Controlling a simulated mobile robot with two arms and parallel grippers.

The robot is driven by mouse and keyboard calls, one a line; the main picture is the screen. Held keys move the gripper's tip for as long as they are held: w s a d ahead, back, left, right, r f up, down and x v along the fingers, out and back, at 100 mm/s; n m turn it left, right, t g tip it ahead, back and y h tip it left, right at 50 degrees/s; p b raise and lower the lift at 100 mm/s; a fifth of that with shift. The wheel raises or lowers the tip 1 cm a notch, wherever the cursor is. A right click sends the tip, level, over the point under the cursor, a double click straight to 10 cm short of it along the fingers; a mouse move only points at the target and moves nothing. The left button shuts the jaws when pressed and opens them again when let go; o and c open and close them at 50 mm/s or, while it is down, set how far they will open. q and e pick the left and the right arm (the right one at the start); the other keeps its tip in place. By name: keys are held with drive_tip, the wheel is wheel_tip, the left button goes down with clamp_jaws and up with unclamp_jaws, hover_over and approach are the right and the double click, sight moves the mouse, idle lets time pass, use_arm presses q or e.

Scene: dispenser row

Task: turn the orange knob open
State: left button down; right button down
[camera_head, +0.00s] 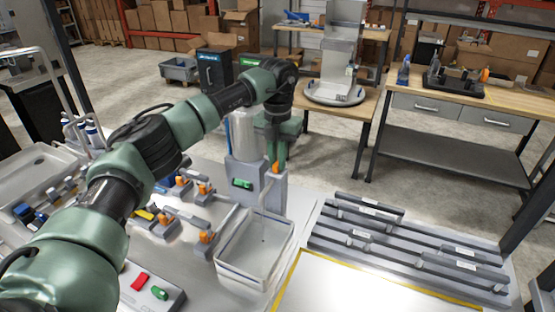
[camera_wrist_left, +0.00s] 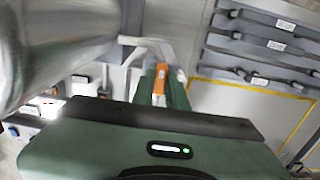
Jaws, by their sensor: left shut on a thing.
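The orange knob (camera_head: 275,168) is on the upper right side of a grey dispenser (camera_head: 246,170) with a green marking on its front. My left gripper (camera_head: 276,160) reaches down over the knob from above and is shut on it. In the left wrist view the orange knob (camera_wrist_left: 161,71) shows upright between the green fingers (camera_wrist_left: 162,88). The knob's lower part and stem are partly hidden by the fingers. My right gripper is not in view.
A white open bin (camera_head: 228,268) stands in front of the dispenser, under its thin spout. Several small valves with orange handles (camera_head: 205,237) lie to the left. A box has red and green buttons (camera_head: 138,282). A slotted grey rack (camera_head: 385,240) lies at right.

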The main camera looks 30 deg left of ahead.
use_arm(q)
drive_tip(key=c, duration=1.4)
unclamp_jaws()
drive_tip(key=shift+c, duration=0.2)
wheel_tip(320, 180, up, 7)
drive_tip(key=shift+f+b, duration=0.2)
drive_tip(key=shift+b, duration=1)
drive_tip(key=shift+r, duration=0.55)
drive_tip(key=shift+f, duration=0.1)
